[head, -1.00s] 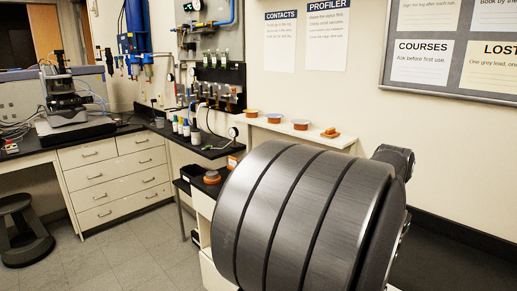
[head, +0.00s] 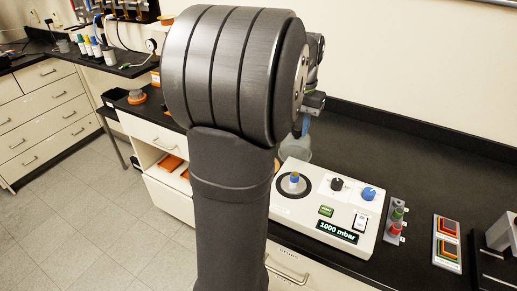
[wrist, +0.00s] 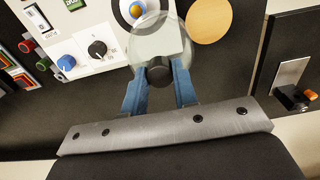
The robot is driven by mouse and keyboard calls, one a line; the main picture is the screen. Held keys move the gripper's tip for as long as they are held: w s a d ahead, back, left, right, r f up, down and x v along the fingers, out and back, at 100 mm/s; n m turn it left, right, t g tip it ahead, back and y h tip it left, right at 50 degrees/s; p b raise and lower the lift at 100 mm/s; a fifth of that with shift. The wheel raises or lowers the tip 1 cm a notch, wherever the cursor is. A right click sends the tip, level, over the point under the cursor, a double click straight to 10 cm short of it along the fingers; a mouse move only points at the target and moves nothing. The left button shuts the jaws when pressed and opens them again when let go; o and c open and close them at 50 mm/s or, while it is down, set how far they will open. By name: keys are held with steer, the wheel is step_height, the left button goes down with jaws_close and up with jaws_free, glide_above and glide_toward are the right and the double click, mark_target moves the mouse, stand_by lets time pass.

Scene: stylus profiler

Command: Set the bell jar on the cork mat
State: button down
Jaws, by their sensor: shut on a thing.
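The clear bell jar (wrist: 147,42) has a dark knob, and the blue fingers of my gripper (wrist: 158,72) are shut on that knob. In the wrist view the jar overlaps the edge of the white control box and the edge of the round tan cork mat (wrist: 208,18). The mat looks bare where it shows. In the head view only part of the jar (head: 298,148) shows behind my arm, below a bit of my gripper (head: 302,124). The jar's height above the bench is hard to tell.
The white control box (head: 334,230) reads 1000 mbar and has a dark round plate with a blue-and-yellow piece (head: 294,182). A grey holder with coloured knobs (head: 396,220) and a card tray (head: 447,243) stand to its right. The black bench behind is clear.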

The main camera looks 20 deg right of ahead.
steer(key=w+a+f, duration=0.6)
steer(key=w+f, duration=0.3)
steer(key=f, duration=0.1)
steer(key=shift+a+f, duration=0.3)
steer(key=shift+f, duration=0.05)
steer(key=shift+f, duration=0.15)
steer(key=c, duration=1.1)
jaws_free()
steer(key=shift+c, duration=0.2)
step_height(320, 180, up, 12)
steer(key=shift+r, duration=0.2)
